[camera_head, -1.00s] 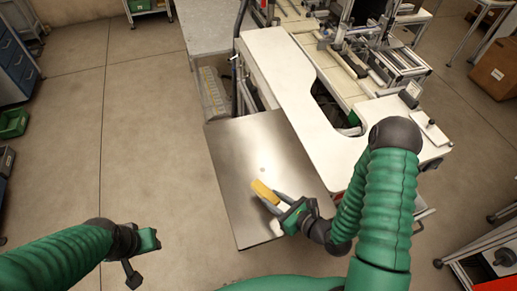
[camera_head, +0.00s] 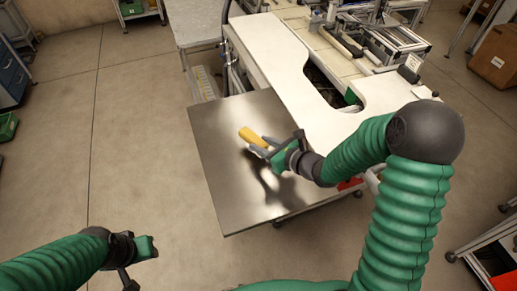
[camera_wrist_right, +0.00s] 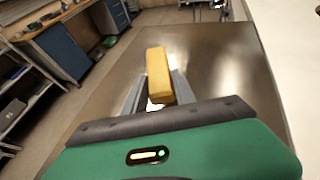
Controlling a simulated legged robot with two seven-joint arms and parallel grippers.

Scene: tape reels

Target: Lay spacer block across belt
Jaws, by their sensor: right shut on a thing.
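The spacer block is a yellow bar (camera_head: 252,136). My right gripper (camera_head: 265,147) is shut on it, above the bare metal table top. In the right wrist view the yellow block (camera_wrist_right: 158,72) sits between the two grey fingers (camera_wrist_right: 157,90) and points away from the wrist. I cannot tell the exact gap between the block and the metal top. My left gripper (camera_head: 143,262) is at the lower left, over the floor and away from the table; its fingers are too unclear to judge. I cannot make out for certain which surface is the belt.
The metal table top (camera_head: 225,190) is empty apart from reflections. A white worktop with a cutout (camera_head: 275,55) joins it at the back right, with machine rails (camera_head: 375,45) behind. A cardboard box (camera_head: 497,65) stands at the far right.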

